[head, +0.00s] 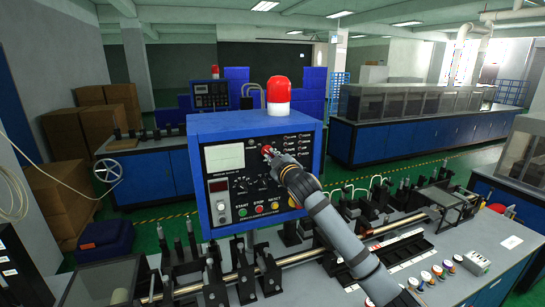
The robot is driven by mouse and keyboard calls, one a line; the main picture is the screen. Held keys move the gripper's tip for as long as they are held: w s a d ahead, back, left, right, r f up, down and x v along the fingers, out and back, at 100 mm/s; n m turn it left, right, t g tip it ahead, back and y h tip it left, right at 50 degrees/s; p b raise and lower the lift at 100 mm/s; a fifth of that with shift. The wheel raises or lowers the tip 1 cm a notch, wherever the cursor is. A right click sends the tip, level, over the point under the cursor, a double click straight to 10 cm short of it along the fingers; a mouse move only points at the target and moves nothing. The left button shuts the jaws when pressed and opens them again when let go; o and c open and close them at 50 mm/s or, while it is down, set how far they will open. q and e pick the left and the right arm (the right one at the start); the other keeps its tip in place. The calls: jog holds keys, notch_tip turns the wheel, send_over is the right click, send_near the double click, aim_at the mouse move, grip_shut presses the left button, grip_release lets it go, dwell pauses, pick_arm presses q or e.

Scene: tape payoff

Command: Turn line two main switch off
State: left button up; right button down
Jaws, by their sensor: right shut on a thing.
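A blue control box (195,160) with a black front panel stands at the middle of the head view, with a red and white beacon (278,92) on top. My right arm comes in from the lower right. Its gripper (269,153) is at the upper middle of the panel, shut on a small reddish switch knob (265,148). The fingers hide most of the knob, so I cannot tell which way it points. No label naming the line is readable. My left gripper is not in view.
The panel also has a pale screen (224,157), a red display (219,186) and a row of buttons including a red one (259,209). Below is a grey bench (490,240) with rods, fixtures and several coloured knobs. A second control box (211,94) stands behind.

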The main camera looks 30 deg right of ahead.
jog(key=c, duration=1.4)
grip_release()
jog(key=shift+s, duration=0.4)
jog(key=v, duration=0.6)
jog(key=shift+s+a, duration=0.25)
jog(key=shift+s, duration=0.1)
